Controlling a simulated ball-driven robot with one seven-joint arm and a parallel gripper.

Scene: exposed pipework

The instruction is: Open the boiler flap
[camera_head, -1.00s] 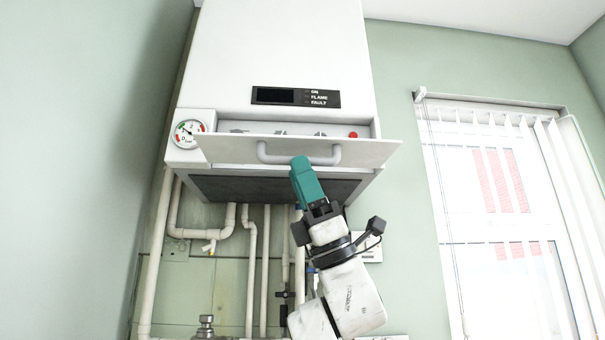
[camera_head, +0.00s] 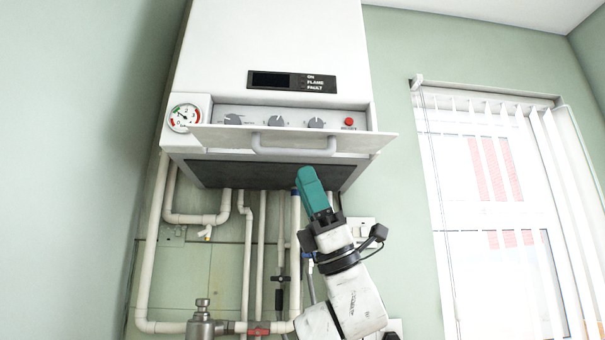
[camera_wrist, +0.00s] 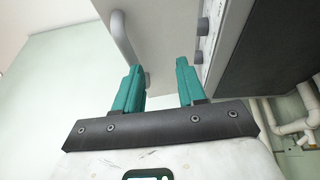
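The boiler (camera_head: 275,45) hangs on the wall, white, with its front flap (camera_head: 220,138) tilted down and outward. A grey bar handle (camera_head: 293,148) sits on the flap. Behind the flap, several grey knobs (camera_head: 275,121) and a red button (camera_head: 349,121) show. My gripper (camera_head: 304,174) with teal fingers is below the flap, to the right of the handle's middle, apart from it in the head view. In the wrist view my gripper's two fingers (camera_wrist: 157,80) are spread with a gap and nothing between them. The handle (camera_wrist: 123,38) also shows there, beyond the left finger.
A pressure gauge (camera_head: 184,117) is at the boiler's lower left. White pipes (camera_head: 153,240) and a metal valve (camera_head: 203,315) run below the boiler. A window with blinds (camera_head: 490,190) is on the right.

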